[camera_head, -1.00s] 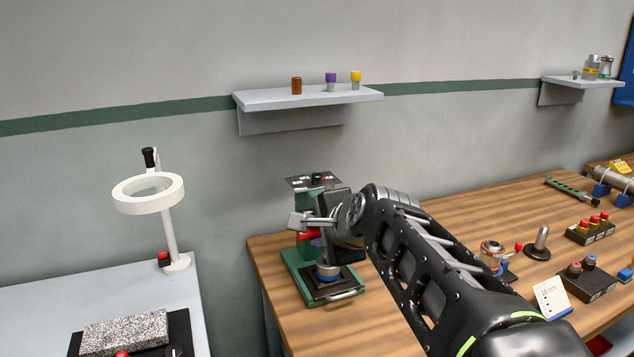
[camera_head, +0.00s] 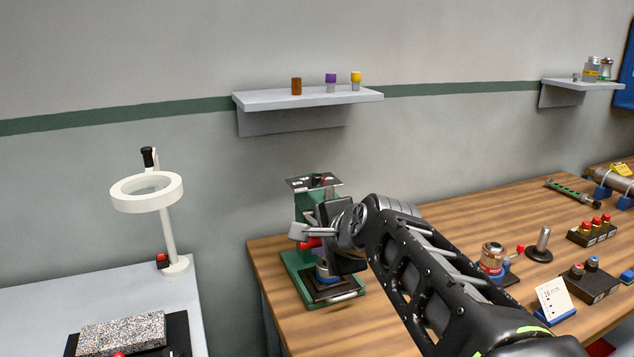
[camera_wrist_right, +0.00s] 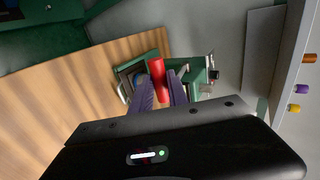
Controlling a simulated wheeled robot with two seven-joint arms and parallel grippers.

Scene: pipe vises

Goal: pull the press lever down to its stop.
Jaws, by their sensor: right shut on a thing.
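The green press (camera_head: 306,207) stands on the wooden bench near its left end, with a dark base plate and a blue-and-grey part under its ram. Its lever has a red grip (camera_head: 309,244), partly hidden by my right gripper (camera_head: 322,240). In the right wrist view the red lever grip (camera_wrist_right: 157,72) lies between the two purple fingers of my right gripper (camera_wrist_right: 160,88), which is shut on it. The press body (camera_wrist_right: 196,76) shows behind the fingers. My left gripper is in neither view.
A wall shelf (camera_head: 300,98) with three small capped parts hangs above the press. A white ring lamp (camera_head: 147,203) stands on the grey table at left. To the right, the bench holds a copper-coloured device (camera_head: 493,258), a white card (camera_head: 554,298) and button blocks (camera_head: 590,283).

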